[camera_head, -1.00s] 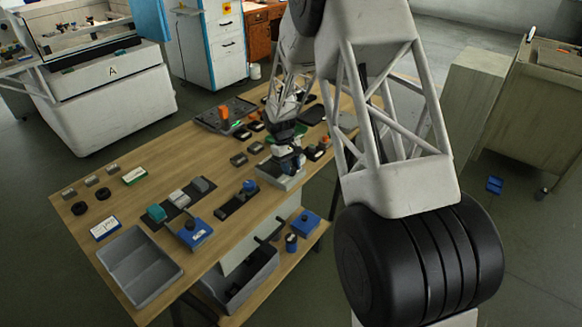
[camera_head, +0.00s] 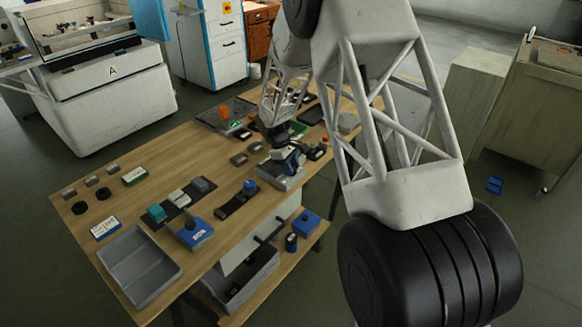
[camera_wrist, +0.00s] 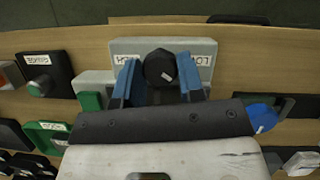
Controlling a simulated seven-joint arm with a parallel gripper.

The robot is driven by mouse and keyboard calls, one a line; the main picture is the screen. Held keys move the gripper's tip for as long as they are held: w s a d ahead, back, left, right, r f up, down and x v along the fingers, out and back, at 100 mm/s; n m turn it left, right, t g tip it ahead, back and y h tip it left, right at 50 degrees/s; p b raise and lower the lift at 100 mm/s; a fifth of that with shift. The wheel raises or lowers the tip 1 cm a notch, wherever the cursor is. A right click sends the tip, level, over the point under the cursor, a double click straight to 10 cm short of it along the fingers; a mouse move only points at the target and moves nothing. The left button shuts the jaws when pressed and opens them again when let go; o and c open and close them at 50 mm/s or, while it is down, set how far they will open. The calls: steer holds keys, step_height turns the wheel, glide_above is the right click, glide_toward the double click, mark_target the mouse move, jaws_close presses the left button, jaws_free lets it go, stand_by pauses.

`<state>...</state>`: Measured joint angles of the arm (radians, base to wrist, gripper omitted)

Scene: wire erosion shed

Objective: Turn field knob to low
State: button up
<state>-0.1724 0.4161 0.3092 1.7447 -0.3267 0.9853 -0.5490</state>
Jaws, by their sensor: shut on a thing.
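The field knob (camera_wrist: 158,68) is dark and faceted, with a small white mark on its lower right side in the wrist view. It sits on a pale grey box (camera_wrist: 200,46) that has one label left of the knob and one reading roughly "LOW" to the right, both partly hidden by my fingers. My gripper (camera_wrist: 158,82) has its two blue fingers on either side of the knob and is shut on it. In the head view, my gripper (camera_head: 286,157) is over the grey box (camera_head: 280,180), and the knob is hidden.
A black box with a pale button (camera_wrist: 40,86) and a green block (camera_wrist: 90,102) lie left in the wrist view. A blue knob (camera_wrist: 262,116) is to the right.

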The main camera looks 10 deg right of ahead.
steer(key=shift+n+t, duration=0.3)
steer(key=shift+n, duration=0.3)
steer(key=o, duration=0.9)
steer(key=shift+v, duration=3.8)
steer(key=shift+a+r, duration=0.1)
steer(key=shift+r, duration=0.1)
